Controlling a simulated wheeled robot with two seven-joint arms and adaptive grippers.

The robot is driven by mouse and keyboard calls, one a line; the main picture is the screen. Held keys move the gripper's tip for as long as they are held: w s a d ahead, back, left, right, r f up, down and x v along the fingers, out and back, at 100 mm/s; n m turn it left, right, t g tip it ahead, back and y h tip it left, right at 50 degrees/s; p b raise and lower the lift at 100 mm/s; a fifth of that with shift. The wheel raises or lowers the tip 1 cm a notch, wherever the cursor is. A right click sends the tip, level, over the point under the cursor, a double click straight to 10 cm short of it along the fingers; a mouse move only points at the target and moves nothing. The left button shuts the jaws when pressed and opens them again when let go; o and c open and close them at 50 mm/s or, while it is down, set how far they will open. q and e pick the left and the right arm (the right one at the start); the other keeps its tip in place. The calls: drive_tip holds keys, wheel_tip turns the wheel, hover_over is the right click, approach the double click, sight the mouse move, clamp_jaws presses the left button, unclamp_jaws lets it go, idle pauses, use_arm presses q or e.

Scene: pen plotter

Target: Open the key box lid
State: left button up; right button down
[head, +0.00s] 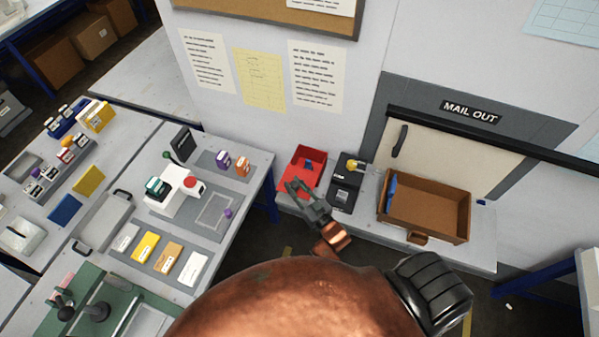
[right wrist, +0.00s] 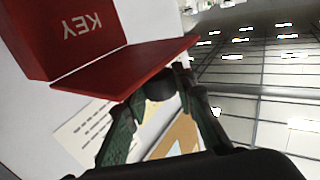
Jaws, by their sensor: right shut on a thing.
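The red key box (head: 301,157) stands at the left end of the bench by the wall. Its inside shows in the head view, with a small blue thing in it. In the right wrist view, the box's face marked KEY (right wrist: 85,32) appears upside down, and the red lid (right wrist: 125,68) stands out at an angle from it. My right gripper (head: 294,187) is at the box's near side. In the right wrist view its fingers (right wrist: 163,84) close around a dark round knob (right wrist: 162,89) at the lid's edge. My left gripper is not in view.
A black device (head: 343,188) with a yellow part stands just right of the box. A brown tray (head: 430,208) is further right below the MAIL OUT sign (head: 470,112). The plotter table (head: 262,165) with several items is to the left.

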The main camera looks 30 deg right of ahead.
drive_tip(key=shift+s+a, duration=0.1)
drive_tip(key=shift+a, duration=0.05)
drive_tip(key=c, duration=1.6)
unclamp_jaws()
drive_tip(key=shift+s, duration=0.1)
drive_tip(key=s, duration=0.4)
drive_tip(key=s+d, duration=0.1)
drive_tip(key=s, duration=0.6)
drive_tip(key=shift+s+d, duration=0.25)
drive_tip(key=shift+s, duration=0.1)
